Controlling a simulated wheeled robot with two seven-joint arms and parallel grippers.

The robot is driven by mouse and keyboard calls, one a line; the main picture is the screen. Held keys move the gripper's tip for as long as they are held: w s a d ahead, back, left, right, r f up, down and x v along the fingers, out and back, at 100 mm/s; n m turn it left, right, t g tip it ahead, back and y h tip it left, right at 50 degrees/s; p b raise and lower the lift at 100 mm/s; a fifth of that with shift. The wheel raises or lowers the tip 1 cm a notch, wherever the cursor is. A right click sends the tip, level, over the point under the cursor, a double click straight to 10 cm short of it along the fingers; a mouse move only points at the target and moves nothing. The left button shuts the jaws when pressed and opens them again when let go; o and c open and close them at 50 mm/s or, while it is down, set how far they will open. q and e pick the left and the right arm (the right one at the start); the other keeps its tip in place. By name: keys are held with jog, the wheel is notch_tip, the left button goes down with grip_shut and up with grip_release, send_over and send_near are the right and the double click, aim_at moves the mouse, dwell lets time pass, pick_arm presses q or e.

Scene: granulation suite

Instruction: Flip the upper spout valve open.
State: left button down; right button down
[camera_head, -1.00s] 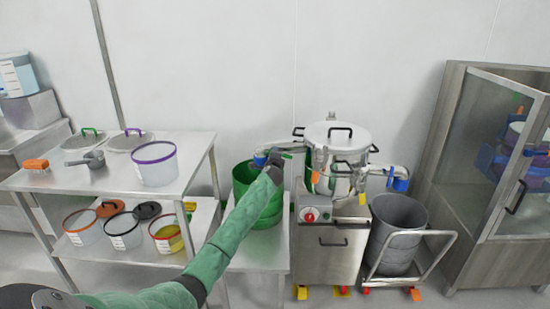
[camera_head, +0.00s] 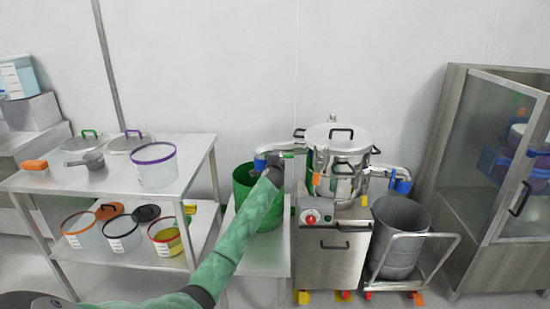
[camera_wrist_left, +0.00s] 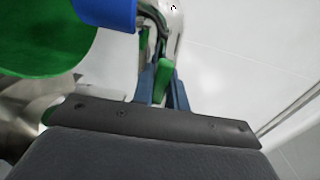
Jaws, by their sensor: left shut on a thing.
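The steel sifter-like machine (camera_head: 338,137) stands right of centre. Its upper spout (camera_head: 281,147) leaves the left side and ends in a blue cuff (camera_head: 260,163) above a green bin (camera_head: 243,180). My left gripper (camera_head: 274,163) is at this spout, just right of the cuff, and hides the valve there in the head view. In the left wrist view, the fingers (camera_wrist_left: 162,88) are shut on the green valve lever (camera_wrist_left: 163,78), beside the steel pipe and the blue cuff (camera_wrist_left: 107,12). My right gripper is not in view.
A lower spout with a blue cuff (camera_head: 402,186) points over a grey bin (camera_head: 398,235) on a trolley at the right. A steel table (camera_head: 110,178) with tubs and lids stands at the left. A glass-door cabinet (camera_head: 490,150) is at the far right.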

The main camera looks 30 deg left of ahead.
pick_arm(q)
jog(key=c, duration=1.4)
grip_release()
jog(key=shift+a+f, duration=0.1)
jog(key=shift+s, duration=0.15)
